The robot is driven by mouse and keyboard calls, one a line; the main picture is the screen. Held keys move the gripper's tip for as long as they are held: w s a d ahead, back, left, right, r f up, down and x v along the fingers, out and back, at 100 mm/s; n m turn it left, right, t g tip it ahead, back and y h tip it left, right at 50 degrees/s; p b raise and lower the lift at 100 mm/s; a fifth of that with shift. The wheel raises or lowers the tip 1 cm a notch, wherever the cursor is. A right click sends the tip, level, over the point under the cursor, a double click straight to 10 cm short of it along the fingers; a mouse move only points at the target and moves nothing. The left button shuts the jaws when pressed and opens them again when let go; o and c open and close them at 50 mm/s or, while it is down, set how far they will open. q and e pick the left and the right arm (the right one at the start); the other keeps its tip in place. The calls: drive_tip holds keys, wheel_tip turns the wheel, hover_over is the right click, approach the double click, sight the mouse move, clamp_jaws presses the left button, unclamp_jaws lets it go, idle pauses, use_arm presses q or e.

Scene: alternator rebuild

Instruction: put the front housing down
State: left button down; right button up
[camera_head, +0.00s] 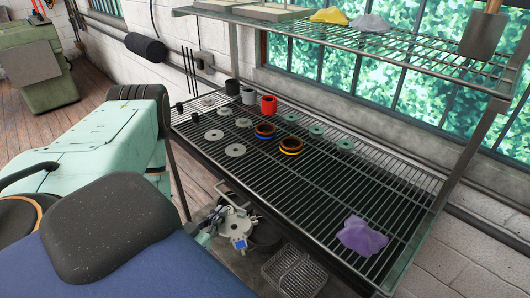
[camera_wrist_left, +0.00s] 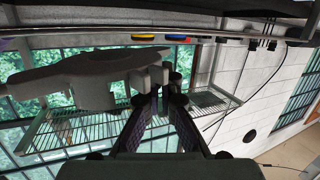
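The front housing (camera_wrist_left: 85,78) is a grey, flat, lobed metal part. In the left wrist view it spans the left and middle of the picture, with small lugs at its right end. My left gripper (camera_wrist_left: 160,88) has its dark fingers closed in on these lugs. In the head view a pale round metal part with holes (camera_head: 236,222), seemingly this housing, shows below the wire shelf's front edge, with my left gripper (camera_head: 207,232) beside it, small and partly hidden. My right gripper is in neither view.
The wire shelf (camera_head: 330,200) carries grey discs (camera_head: 235,150), banded rings (camera_head: 290,146), a red cup (camera_head: 268,104) and a purple cloth (camera_head: 362,236). Its middle right is bare. A wire basket (camera_head: 294,272) stands lower down. An upper shelf (camera_head: 400,58) overhangs the back.

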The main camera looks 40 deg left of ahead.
use_arm(q)
drive_tip(key=b, duration=0.2)
approach(263, 165)
drive_tip(key=w+b, duration=0.1)
drive_tip(key=w+a+r+b, duration=0.1)
drive_tip(key=w, duration=0.1)
drive_tip(key=w+b, duration=0.1)
drive_tip(key=w, duration=0.1)
drive_tip(key=shift+w+a+r+b, duration=0.2)
drive_tip(key=shift+w+a+b, duration=0.05)
drive_tip(key=shift+a+b, duration=0.1)
drive_tip(key=x, duration=0.1)
drive_tip(key=b+x, duration=0.1)
drive_tip(key=x, duration=0.1)
drive_tip(key=b+x, duration=0.1)
drive_tip(key=shift+w+r, duration=0.25)
drive_tip(key=shift+r, duration=0.2)
drive_tip(key=shift+f+b, duration=0.3)
drive_tip(key=shift+b, duration=0.1)
drive_tip(key=shift+s, duration=0.1)
drive_tip(key=c, duration=2)
unclamp_jaws()
drive_tip(key=o, duration=0.6)
